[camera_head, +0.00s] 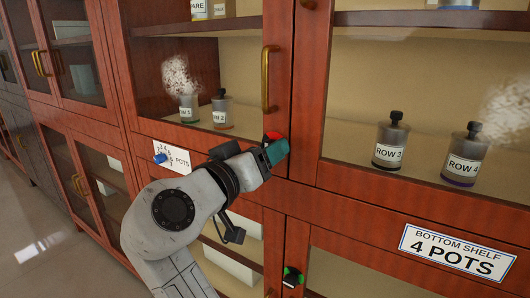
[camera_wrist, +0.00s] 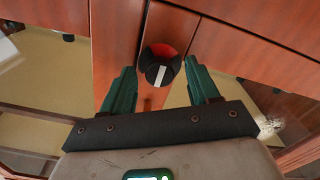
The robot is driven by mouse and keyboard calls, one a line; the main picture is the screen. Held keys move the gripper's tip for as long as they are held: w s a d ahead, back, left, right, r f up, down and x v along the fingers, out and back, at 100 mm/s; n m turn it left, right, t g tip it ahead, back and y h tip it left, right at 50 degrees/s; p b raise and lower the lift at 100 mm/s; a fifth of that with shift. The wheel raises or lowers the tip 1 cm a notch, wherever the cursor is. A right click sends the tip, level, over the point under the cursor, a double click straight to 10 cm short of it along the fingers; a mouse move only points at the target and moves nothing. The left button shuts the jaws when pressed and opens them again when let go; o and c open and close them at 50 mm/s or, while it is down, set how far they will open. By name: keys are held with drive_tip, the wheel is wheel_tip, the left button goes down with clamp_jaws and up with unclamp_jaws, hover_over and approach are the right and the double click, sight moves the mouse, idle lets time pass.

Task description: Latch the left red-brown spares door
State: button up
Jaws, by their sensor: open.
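The left red-brown spares door (camera_head: 278,55) has a glass pane and a brass handle (camera_head: 267,78). It looks flush with the cabinet front. At its lower right corner, a latch knob shows red (camera_head: 272,135) in the head view, partly hidden by my gripper (camera_head: 275,152). In the wrist view the knob (camera_wrist: 160,65) is black with a white stripe, over a disc whose visible upper part is red. My gripper (camera_wrist: 160,78) is open, with one green finger on each side of the knob. I cannot tell whether the fingers touch it.
Behind the glass stand pots, including Row 3 (camera_head: 391,142) and Row 4 (camera_head: 466,156). A "4 POTS" sign (camera_head: 457,252) is on the rail at right. A lower latch (camera_head: 291,277) shows green.

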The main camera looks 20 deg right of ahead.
drive_tip(key=v, duration=1)
drive_tip(key=d+f+n+g+y, duration=0.1)
drive_tip(key=d+f+n+y, duration=0.1)
drive_tip(key=d+f, duration=0.5)
drive_tip(key=d+f+n+g+y, duration=0.1)
drive_tip(key=d+f+y, duration=0.1)
drive_tip(key=f, duration=0.9)
drive_tip(key=s+d+f+n+g+y, duration=0.15)
drive_tip(key=s+d+f, duration=0.3)
drive_tip(key=f, duration=0.45)
drive_tip(key=s+d+f+g+y, duration=0.25)
drive_tip(key=s+f, duration=0.25)
drive_tip(key=f, duration=0.3)
drive_tip(key=s+f+n+g+y, duration=0.1)
drive_tip(key=s+f+g+y, duration=0.15)
drive_tip(key=s+f, duration=0.55)
drive_tip(key=s+f+g+y, duration=0.1)
drive_tip(key=s+f+y, duration=0.25)
drive_tip(key=s, duration=0.85)
wheel_tip(320, 180, up, 13)
drive_tip(key=p, duration=1.3)
drive_tip(key=shift+w+d+r+y+p, duration=0.15)
drive_tip(key=shift+y+p, duration=0.15)
drive_tip(key=shift+y, duration=0.1)
drive_tip(key=shift+t, duration=0.25)
